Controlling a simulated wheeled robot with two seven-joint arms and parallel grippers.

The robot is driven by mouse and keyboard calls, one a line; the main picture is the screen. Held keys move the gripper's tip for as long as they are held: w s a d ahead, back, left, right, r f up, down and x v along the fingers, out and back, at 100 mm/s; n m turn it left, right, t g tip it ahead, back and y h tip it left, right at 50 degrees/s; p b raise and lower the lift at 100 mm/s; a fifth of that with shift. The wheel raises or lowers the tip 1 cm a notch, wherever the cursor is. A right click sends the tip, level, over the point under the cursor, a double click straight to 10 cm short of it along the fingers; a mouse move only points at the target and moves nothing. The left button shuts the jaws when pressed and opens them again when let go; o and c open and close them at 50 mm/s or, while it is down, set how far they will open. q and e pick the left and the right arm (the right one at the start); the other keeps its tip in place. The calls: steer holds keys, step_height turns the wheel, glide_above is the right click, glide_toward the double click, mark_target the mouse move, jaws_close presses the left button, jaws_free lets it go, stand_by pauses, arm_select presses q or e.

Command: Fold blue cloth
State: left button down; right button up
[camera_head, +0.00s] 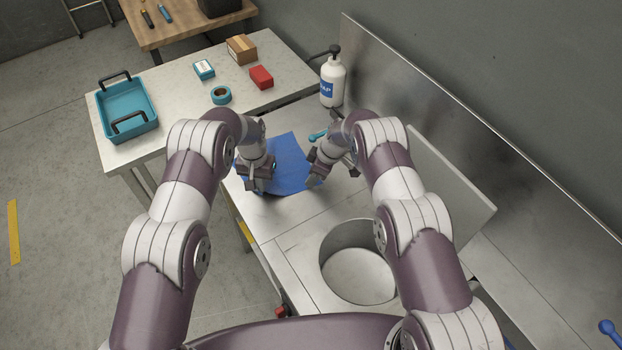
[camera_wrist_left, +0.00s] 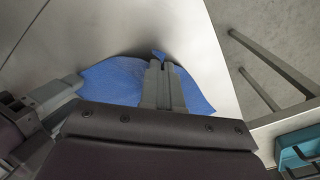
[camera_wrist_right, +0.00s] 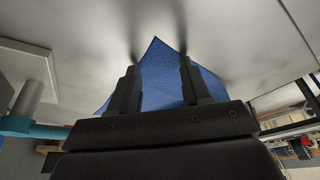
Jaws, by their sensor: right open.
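The blue cloth (camera_head: 291,160) lies on the metal counter, partly hidden by my grippers. My left gripper (camera_head: 257,189) is at its near left edge. In the left wrist view the fingers are close together, with a small tip of the cloth (camera_wrist_left: 115,82) showing at their ends; they look shut on it. My right gripper (camera_head: 318,182) is at the cloth's right edge. In the right wrist view its fingers stand apart, with the cloth (camera_wrist_right: 160,82) visible between them. Whether its fingertips touch the cloth is unclear.
A white soap bottle (camera_head: 332,82) stands behind, near the wall panel. A round basin (camera_head: 358,262) opens in the counter in front. A side table holds a teal tray (camera_head: 128,105), teal tape (camera_head: 221,95), a red box (camera_head: 261,77) and a cardboard box (camera_head: 241,49).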

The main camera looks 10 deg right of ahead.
jaws_close()
steer(key=shift+r, duration=2.5)
